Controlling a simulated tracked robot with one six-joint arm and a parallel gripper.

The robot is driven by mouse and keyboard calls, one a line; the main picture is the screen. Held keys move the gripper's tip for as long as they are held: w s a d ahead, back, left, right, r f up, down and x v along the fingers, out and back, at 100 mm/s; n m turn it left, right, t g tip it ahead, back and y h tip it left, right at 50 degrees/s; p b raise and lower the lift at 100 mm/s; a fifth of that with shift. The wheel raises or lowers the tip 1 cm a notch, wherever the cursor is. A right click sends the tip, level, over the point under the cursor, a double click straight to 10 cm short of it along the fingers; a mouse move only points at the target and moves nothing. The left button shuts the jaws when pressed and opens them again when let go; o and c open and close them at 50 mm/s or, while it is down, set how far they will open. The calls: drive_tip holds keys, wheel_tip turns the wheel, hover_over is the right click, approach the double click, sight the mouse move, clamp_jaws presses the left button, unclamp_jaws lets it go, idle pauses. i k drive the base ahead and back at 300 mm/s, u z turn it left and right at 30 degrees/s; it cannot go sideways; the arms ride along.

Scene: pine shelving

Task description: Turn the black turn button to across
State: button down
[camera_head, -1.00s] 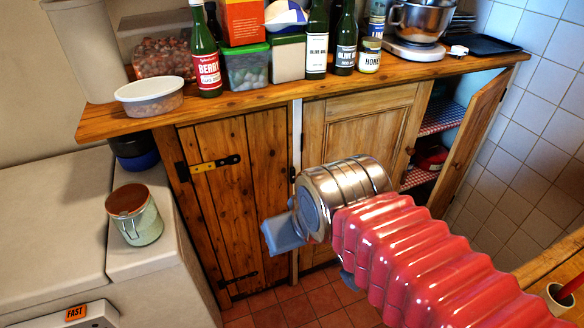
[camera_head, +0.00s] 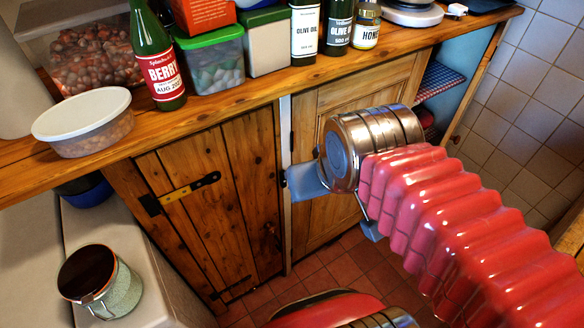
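The black turn button (camera_head: 283,178) appears as a small dark piece on the pale post between the plank door (camera_head: 222,200) and the panelled door. My gripper's near finger partly covers it, so I cannot tell its angle. My gripper (camera_head: 338,207) has blue-grey fingers that stand apart, one beside the button and one lower right. Nothing shows between them. I cannot tell whether the near finger touches the button.
A brass-and-black strap (camera_head: 180,193) is on the plank door's left. The worktop (camera_head: 225,100) above holds bottles, tubs and a sauce bottle (camera_head: 156,60). At right, a cupboard door (camera_head: 475,85) hangs open.

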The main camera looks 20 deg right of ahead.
sight(283, 181)
drive_tip(key=u, duration=0.55)
drive_tip(key=k, duration=1.3)
drive_tip(key=u, duration=0.5)
drive_tip(key=i, duration=0.85)
drive_tip(key=u, duration=0.45)
